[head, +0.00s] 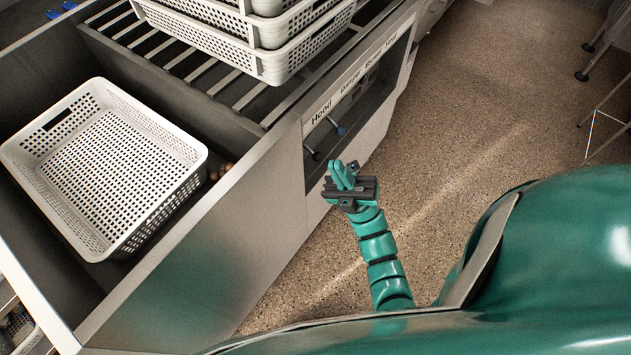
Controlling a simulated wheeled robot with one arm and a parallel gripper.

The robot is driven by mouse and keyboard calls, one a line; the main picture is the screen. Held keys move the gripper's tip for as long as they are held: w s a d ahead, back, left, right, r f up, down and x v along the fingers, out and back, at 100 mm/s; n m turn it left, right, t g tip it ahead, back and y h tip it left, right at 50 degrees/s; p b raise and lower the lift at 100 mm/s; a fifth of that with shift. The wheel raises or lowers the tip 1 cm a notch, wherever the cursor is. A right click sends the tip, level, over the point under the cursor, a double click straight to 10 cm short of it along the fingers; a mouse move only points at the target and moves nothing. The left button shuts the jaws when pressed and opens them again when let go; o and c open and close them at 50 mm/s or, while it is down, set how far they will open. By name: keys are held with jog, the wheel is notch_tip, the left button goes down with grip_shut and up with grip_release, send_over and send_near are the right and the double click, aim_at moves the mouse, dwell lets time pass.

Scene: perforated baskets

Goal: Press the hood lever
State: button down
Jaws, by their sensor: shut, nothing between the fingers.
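The "Hood" label (320,112) is on the metal side panel of the unit, above a dark recess. Two small levers stick out in the recess below it: a dark one (314,154) and one with a bluish tip (337,127). I cannot tell for certain which is the hood lever. My gripper (344,172) is teal with a dark base. Its fingers are shut and empty, just below and to the right of the levers in the picture. It appears apart from both levers, though the depth gap is hard to judge.
A white perforated basket (72,107) stands in the metal basin at left. Stacked white baskets (270,62) rest on the slatted rack (205,78). More labels (367,68) run along the panel.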

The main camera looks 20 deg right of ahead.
jog(key=w+d+f+n+t+h+b, duration=0.15)
jog(key=w+f+b, duration=0.25)
jog(key=f+b, duration=0.4)
jog(key=w+d+f+n+t+h+b, duration=0.1)
jog(key=w+f+n+h+b, duration=0.15)
jog(key=f+b, duration=0.55)
jog(key=n+t+h+b, duration=0.1)
jog(key=t+h+b, duration=0.1)
jog(key=h+b, duration=0.5)
send_near(309, 150)
jog(key=shift+y, duration=0.5)
jog(key=s+f, duration=0.1)
jog(key=f, duration=0.2)
jog(key=s+f, duration=0.1)
jog(key=f, duration=0.1)
jog(key=shift+s+d+f+b, duration=0.1)
jog(key=shift+s+d+b, duration=0.2)
jog(key=shift+d+b, duration=0.05)
jog(key=shift+a, duration=0.1)
jog(key=b+x, duration=0.2)
jog(key=x, duration=0.8)
jog(key=shift+b, duration=0.35)
jog(key=shift+s+d+r+p, duration=0.2)
jog(key=shift+r+p, duration=0.2)
jog(key=shift+p, duration=0.3)
